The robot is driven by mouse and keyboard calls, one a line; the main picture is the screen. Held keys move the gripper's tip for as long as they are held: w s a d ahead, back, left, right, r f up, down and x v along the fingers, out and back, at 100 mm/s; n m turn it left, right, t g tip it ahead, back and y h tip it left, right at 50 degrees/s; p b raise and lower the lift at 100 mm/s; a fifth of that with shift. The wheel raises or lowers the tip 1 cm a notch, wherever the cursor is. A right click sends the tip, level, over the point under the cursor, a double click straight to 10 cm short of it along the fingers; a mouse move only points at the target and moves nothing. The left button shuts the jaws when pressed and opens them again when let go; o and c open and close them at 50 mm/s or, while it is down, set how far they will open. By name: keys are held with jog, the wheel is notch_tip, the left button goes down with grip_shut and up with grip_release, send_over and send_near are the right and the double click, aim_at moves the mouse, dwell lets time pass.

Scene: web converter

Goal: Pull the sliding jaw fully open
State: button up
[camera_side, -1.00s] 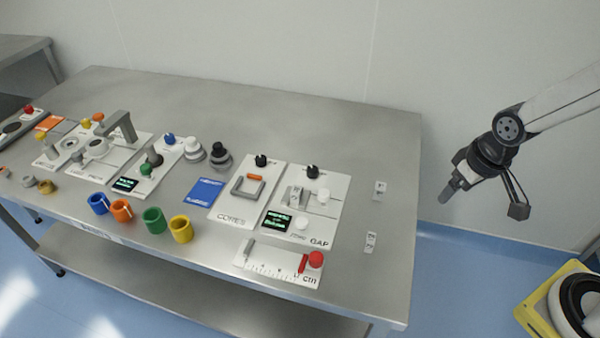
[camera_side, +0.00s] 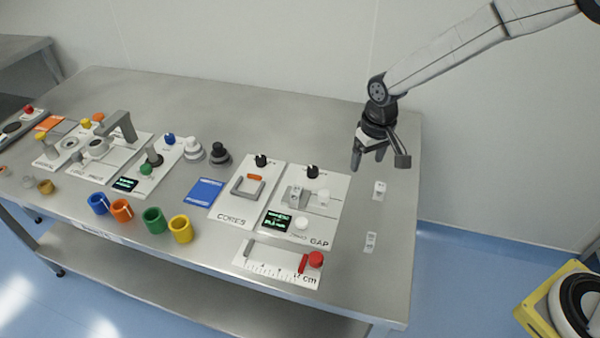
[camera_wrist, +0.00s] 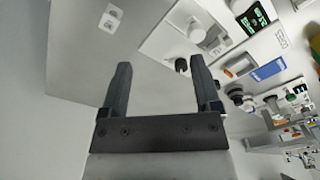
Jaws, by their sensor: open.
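The GAP panel (camera_side: 328,222) is a white plate near the right of the bench, with a grey jaw block (camera_side: 296,196) and a white knob (camera_side: 323,196) beside it, which looks like the sliding jaw's handle. I cannot tell how wide the jaw gap is. My gripper (camera_side: 368,160) is open and empty, above the bench to the right of and behind the panel. In the wrist view my gripper's fingers (camera_wrist: 160,66) are spread, with the white knob (camera_wrist: 197,33) beyond them at upper right.
A black knob (camera_side: 312,171) stands at the panel's back edge and a green display (camera_side: 277,221) at its front left. Two small white switch plates (camera_side: 379,190) (camera_side: 370,242) lie to the right. The CORES panel (camera_side: 239,191) adjoins on the left. A ruler plate (camera_side: 277,264) lies in front.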

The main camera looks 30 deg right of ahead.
jog(key=g, duration=0.1)
send_over(324, 192)
notch_tip(324, 192, down, 5)
jog(key=shift+f, duration=0.2)
jog(key=shift+f, duration=3.9)
grip_shut()
